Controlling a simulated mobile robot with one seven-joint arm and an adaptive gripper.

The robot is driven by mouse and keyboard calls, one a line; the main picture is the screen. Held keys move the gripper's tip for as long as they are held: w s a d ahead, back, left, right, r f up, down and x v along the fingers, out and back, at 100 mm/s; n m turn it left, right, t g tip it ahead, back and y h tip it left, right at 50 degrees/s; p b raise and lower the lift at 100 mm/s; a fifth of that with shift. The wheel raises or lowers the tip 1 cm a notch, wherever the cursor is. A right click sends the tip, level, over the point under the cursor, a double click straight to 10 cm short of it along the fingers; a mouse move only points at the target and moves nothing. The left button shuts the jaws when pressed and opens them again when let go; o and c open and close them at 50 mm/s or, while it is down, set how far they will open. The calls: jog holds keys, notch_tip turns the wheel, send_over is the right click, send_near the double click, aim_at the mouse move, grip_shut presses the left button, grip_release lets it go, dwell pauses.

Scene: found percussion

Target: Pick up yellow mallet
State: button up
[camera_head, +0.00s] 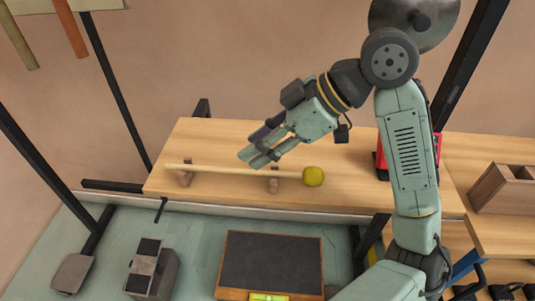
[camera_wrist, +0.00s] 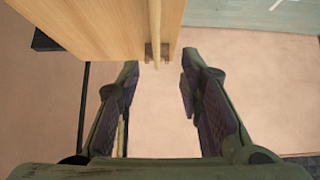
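The yellow mallet has a pale wooden stick (camera_head: 225,171) and a round yellow head (camera_head: 313,176). It lies across two small wooden rests (camera_head: 186,179) near the front edge of the wooden table, head to the right. In the wrist view, part of the stick (camera_wrist: 155,22) lies over a notched rest (camera_wrist: 150,52) at the top; the yellow head is out of view there. My gripper (camera_head: 254,156) is above the table, close to the middle of the stick in the head view. In the wrist view my gripper (camera_wrist: 160,78) is open, with nothing between its fingers.
The wooden table (camera_head: 205,140) is mostly clear around the mallet. A red object (camera_head: 380,157) stands partly behind my arm. A wooden box (camera_head: 506,188) is at the right. A dark framed board (camera_head: 271,260) lies below the table's front edge. Wooden bars (camera_head: 70,25) hang at upper left.

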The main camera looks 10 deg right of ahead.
aim_at(223, 168)
jog(key=x, duration=0.4)
jog(key=shift+a+f, duration=0.15)
jog(key=shift+a, duration=0.1)
jog(key=shift+w+d+p+x, duration=0.15)
jog(key=shift+p+x, duration=0.35)
jog(key=shift+x, duration=1)
jog(key=shift+w+d+p+x, duration=0.15)
jog(key=shift+p+x, duration=0.3)
jog(key=shift+x, duration=1)
jog(key=shift+f, duration=0.15)
jog(key=shift+c, duration=0.5)
grip_shut()
